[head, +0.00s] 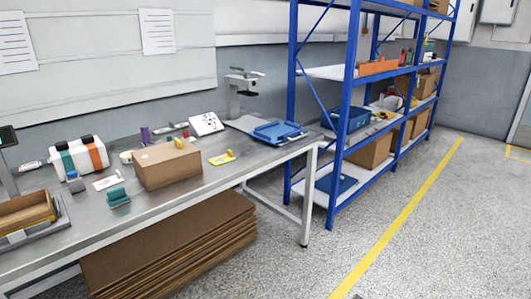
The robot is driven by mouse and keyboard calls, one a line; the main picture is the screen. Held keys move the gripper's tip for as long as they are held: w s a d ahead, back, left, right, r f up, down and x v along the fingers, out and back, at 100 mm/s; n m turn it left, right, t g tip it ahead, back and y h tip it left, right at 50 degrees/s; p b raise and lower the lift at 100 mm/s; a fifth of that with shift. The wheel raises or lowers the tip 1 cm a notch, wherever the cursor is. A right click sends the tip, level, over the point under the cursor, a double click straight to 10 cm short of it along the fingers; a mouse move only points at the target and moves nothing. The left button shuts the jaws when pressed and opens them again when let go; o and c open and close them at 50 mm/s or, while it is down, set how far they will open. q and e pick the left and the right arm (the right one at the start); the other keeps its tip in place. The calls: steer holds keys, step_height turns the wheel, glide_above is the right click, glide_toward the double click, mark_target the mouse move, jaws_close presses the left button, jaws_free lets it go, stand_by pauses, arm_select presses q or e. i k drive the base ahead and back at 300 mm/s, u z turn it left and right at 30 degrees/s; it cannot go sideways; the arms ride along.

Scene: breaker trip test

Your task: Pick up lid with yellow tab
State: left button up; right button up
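A brown box (168,168) stands on the grey workbench (235,180). A small yellow tab (179,143) stands up from its flat top, toward the right; I cannot tell whether that top is a separate lid. A small white spot shows on the top, left of the tab. A separate low yellow item (222,158) lies on the bench just right of the box. Neither of my grippers is in view.
A teal block (118,196) and an open brown tray (25,212) are left of the box. A white case with coloured bands (79,157) stands behind. A blue tray (279,132) lies at the bench's right end, beside a blue shelf rack (343,120). The floor on the right is clear.

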mark_target(157, 167)
steer(key=z, duration=0.95)
steer(key=i, duration=2.75)
steer(key=u, duration=2.25)
